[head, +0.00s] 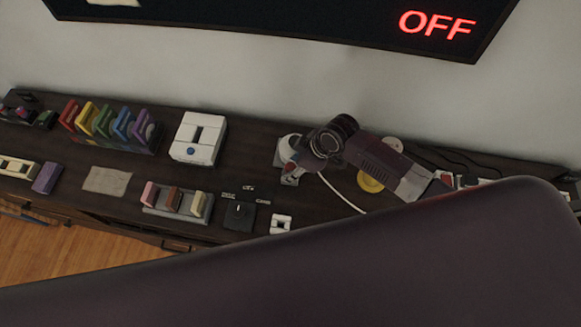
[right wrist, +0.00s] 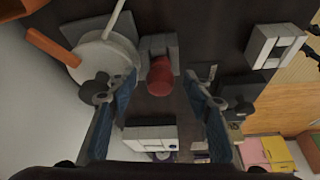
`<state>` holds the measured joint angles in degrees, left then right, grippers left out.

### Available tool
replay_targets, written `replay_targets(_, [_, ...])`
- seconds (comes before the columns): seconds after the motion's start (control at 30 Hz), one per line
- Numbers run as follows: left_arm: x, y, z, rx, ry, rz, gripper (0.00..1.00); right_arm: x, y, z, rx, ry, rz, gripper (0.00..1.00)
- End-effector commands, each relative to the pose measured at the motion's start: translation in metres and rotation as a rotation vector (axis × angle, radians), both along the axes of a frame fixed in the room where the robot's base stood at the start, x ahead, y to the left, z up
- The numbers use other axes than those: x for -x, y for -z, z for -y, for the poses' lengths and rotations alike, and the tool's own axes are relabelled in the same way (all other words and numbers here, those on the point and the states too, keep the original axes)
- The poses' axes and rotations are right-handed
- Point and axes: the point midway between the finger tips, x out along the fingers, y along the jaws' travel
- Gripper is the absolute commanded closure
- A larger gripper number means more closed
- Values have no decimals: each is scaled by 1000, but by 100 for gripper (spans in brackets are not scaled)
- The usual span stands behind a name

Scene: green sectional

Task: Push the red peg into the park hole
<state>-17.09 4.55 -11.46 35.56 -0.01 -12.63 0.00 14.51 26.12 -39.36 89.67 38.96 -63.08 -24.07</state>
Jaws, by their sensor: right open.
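The red peg (right wrist: 160,76) shows in the right wrist view as a rounded red piece, at the mouth of a grey notched block (right wrist: 158,45). My right gripper (right wrist: 162,92) is open, with one blue-padded finger on each side of the peg and a visible gap to both. I cannot make out the park hole, or how deep the peg sits. My left gripper is not in view.
A white box with a blue button (head: 197,138) stands left of the gripper. A block rack (head: 176,208), a black dial panel (head: 239,214) and a small white switch (head: 280,224) line the table's front. A large dark arm part of mine covers the lower right.

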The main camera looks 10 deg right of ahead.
Motion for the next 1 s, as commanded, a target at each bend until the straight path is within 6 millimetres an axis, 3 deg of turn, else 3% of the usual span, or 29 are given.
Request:
replay_targets(0.1, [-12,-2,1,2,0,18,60,-1,3,-2,0,0,1,54])
replay_targets(0.3, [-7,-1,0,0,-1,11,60,-1,4,-1,0,0,1,54])
replay_targets(0.67, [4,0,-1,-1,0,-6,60,-1,4,-1,0,0,1,94])
replay_targets(1.0, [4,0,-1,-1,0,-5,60,-1,2,-1,0,-1,2,95])
